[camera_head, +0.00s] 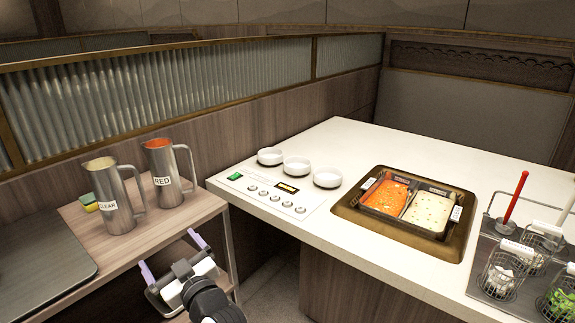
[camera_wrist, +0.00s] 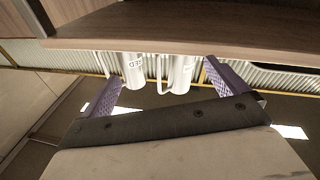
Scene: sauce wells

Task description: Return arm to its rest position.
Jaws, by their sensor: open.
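My gripper (camera_head: 168,258) is at the lower left in the head view, in front of the wooden side table's near edge. Its two purple fingers are wide apart with nothing between them. In the wrist view my gripper (camera_wrist: 160,85) also shows open and empty, with the side table (camera_wrist: 190,28) edge across the top. The steel pitchers labelled CLEAR (camera_head: 116,197) and RED (camera_head: 165,170) stand upright on the side table, apart from my gripper. They show partly in the wrist view, the RED pitcher (camera_wrist: 133,70) and the other pitcher (camera_wrist: 182,72).
A white counter (camera_head: 335,140) on the right holds three bowls (camera_head: 297,166), a control panel (camera_head: 270,193), a two-part sauce pot (camera_head: 410,203) and wire baskets (camera_head: 505,272). A sponge (camera_head: 90,202) lies behind the CLEAR pitcher. A dark plate (camera_head: 40,268) lies left.

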